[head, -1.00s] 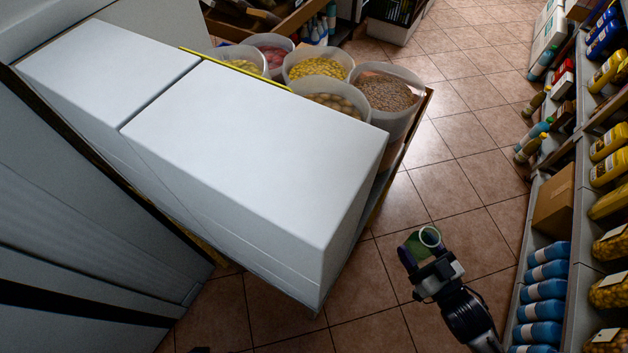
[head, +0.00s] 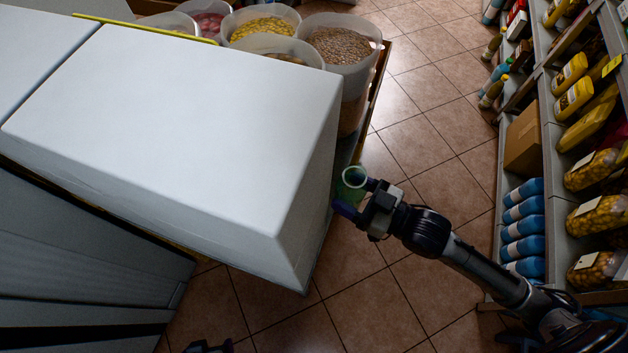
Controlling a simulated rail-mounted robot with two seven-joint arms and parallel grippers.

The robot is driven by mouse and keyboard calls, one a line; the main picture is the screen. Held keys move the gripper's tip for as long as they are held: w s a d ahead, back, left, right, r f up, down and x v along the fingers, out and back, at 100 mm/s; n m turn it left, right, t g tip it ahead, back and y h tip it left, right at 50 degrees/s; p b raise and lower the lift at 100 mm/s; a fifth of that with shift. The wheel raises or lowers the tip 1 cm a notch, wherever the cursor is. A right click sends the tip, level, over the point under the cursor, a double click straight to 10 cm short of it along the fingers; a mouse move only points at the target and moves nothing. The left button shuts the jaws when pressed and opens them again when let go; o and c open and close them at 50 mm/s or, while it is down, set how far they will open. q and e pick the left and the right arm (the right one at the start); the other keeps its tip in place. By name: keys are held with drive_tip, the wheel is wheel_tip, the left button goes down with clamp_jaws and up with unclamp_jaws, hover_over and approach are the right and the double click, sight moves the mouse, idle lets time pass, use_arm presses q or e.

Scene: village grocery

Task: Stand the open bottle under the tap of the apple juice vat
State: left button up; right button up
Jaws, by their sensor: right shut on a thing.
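The open bottle (head: 352,183) is a greenish, see-through vessel with a pale round rim at its top. My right gripper (head: 357,194) is shut on it and holds it beside the right end of a large white box-shaped unit (head: 190,120). The bottle looks roughly upright, above the tiled floor. A small dark part of my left gripper (head: 210,347) shows at the bottom edge; its jaws cannot be made out. I see no tap and nothing that I can clearly tell as the apple juice vat.
Clear tubs of bulk goods, one with brown contents (head: 342,46), stand behind the white unit. Shelves on the right hold blue bottles (head: 523,228), a cardboard box (head: 522,140) and jars (head: 598,218). Tiled floor (head: 420,130) lies free between.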

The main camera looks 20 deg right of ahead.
drive_tip(key=w+a+f, duration=0.1)
drive_tip(key=w+a+f+b, duration=0.1)
drive_tip(key=w, duration=0.1)
drive_tip(key=shift+a, duration=0.15)
drive_tip(key=shift+w+a+f, duration=0.25)
drive_tip(key=shift+w, duration=0.1)
drive_tip(key=shift+w+a+f+b, duration=0.8)
drive_tip(key=shift+w+a+f, duration=0.05)
drive_tip(key=shift+w+f, duration=0.3)
drive_tip(key=shift+w, duration=0.1)
drive_tip(key=shift+f, duration=0.15)
